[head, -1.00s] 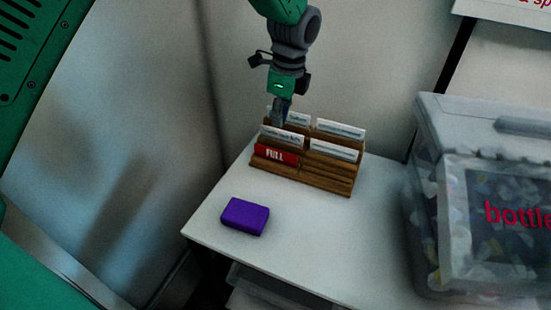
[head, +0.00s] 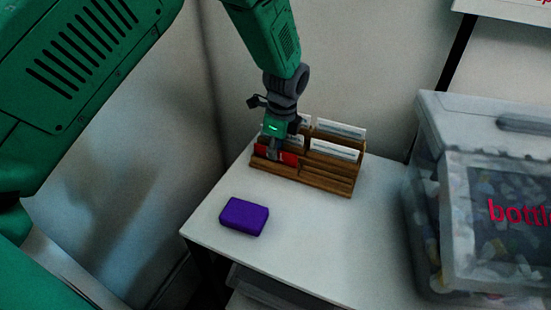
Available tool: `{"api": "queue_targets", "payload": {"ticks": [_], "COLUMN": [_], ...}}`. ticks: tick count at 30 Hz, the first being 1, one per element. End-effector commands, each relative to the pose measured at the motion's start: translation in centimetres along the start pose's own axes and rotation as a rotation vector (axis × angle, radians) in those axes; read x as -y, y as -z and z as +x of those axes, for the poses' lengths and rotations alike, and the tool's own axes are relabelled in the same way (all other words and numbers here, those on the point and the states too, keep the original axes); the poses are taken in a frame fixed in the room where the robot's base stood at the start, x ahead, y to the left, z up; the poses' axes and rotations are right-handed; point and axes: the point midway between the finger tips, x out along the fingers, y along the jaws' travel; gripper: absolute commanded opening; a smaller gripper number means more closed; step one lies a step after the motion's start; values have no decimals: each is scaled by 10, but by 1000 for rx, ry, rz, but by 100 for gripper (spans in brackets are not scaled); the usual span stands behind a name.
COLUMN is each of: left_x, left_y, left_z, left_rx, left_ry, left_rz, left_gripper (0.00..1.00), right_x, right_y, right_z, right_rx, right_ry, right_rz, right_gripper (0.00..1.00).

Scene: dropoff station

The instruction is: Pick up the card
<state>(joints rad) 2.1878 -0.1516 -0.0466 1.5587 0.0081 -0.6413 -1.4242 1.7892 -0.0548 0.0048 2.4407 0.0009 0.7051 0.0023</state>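A wooden rack (head: 320,181) stands on the white table and holds several cards. A red card (head: 290,159) sits in its front left slot, with its lettering mostly covered by my gripper. White cards (head: 338,149) stand in the slots behind and to the right. My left gripper (head: 273,154) points down over the left part of the rack, with its fingertips in front of or at the red card. I cannot tell whether the fingers touch the card or are closed on it. My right gripper is not in view.
A purple block (head: 245,217) lies near the front left of the white table (head: 300,240). A clear lidded bin (head: 480,200) with a "bottle" label stands on the right. A wall is close behind the rack. The table front between block and bin is clear.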

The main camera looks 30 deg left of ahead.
Motion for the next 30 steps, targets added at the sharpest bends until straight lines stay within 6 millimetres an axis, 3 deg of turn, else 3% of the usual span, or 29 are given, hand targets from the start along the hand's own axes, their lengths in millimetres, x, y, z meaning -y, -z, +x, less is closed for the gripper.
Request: {"api": "queue_targets", "payload": {"ticks": [2,3,16,30], "left_x": [0,0,0,1], "left_y": [0,0,-2,-11], "left_z": [0,0,-7,-90], "left_rx": [0,-1,-2,-2], "left_ry": [0,0,1,2], "left_rz": [0,0,0,-1], "left_gripper": [10,0,0,0], "right_x": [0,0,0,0], "right_y": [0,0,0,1], "right_z": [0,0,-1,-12], "right_rx": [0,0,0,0], "right_ry": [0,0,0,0], "right_rz": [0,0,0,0], "right_gripper": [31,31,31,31]}}
